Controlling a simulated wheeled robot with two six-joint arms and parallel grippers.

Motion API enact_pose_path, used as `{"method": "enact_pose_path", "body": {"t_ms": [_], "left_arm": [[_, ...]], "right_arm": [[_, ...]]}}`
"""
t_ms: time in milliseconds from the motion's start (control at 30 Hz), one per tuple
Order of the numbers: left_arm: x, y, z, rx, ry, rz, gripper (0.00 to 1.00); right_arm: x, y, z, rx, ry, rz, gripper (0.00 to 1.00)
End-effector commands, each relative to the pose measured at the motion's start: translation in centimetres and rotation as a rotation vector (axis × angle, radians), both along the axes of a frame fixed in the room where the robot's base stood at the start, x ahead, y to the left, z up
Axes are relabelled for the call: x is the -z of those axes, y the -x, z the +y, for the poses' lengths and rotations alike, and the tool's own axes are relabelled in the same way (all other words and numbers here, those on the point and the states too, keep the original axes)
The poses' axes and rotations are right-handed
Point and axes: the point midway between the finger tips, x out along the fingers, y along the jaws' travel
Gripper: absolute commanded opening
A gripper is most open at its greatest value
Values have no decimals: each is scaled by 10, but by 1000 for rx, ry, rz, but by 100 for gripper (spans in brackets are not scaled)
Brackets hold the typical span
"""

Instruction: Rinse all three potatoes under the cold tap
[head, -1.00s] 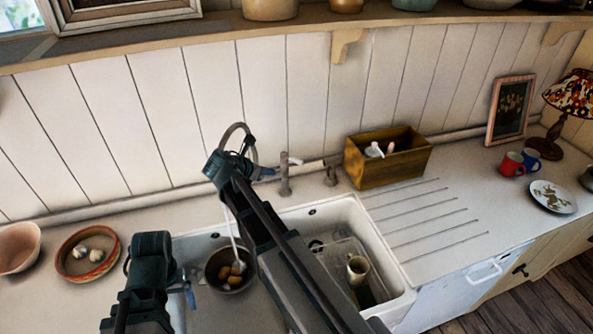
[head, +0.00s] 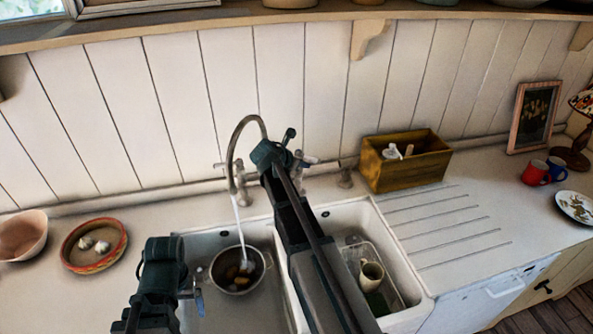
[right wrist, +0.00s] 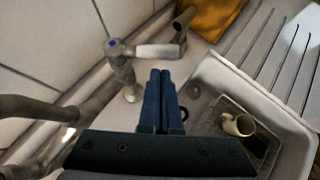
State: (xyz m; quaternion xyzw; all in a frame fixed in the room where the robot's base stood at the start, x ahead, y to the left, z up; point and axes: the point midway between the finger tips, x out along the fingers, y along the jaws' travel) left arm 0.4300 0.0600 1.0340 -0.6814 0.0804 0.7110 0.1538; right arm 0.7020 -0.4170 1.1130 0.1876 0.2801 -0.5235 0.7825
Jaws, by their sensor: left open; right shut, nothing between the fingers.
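Brown potatoes (head: 232,272) lie in a metal bowl (head: 262,277) in the left sink basin; I cannot count them clearly. A white stream of water (head: 241,232) falls from the curved spout (head: 231,150) into the bowl. The blue-marked tap (right wrist: 114,47) has its lever pointing right in the right wrist view. My right gripper (head: 290,135) is shut and empty by the tap; its fingertips (right wrist: 160,72) show just below the lever in the wrist view, contact unclear. My left gripper (head: 198,298) is open and empty over the left basin, left of the bowl.
The right basin (head: 413,300) holds a rack with a cream mug (head: 371,274). A wooden box (head: 405,170) stands behind the ribbed drainer (head: 450,225). A dish with garlic (head: 70,258) and a pink bowl (head: 22,235) stand left. The drainer is clear.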

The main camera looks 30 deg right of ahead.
Motion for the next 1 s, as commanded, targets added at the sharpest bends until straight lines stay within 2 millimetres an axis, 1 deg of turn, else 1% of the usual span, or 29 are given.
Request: {"method": "enact_pose_path", "body": {"t_ms": [33, 133, 567, 1000], "left_arm": [[-2, 0, 0, 0, 0, 0, 89], [-2, 0, 0, 0, 0, 0, 89], [-2, 0, 0, 0, 0, 0, 89], [-2, 0, 0, 0, 0, 0, 89]], "right_arm": [[-1, -2, -4, 1, 0, -1, 0], [-2, -3, -7, 1, 0, -1, 0], [-2, -3, -9, -3, 0, 0, 0], [-2, -6, -22, -70, 0, 0, 0]]}}
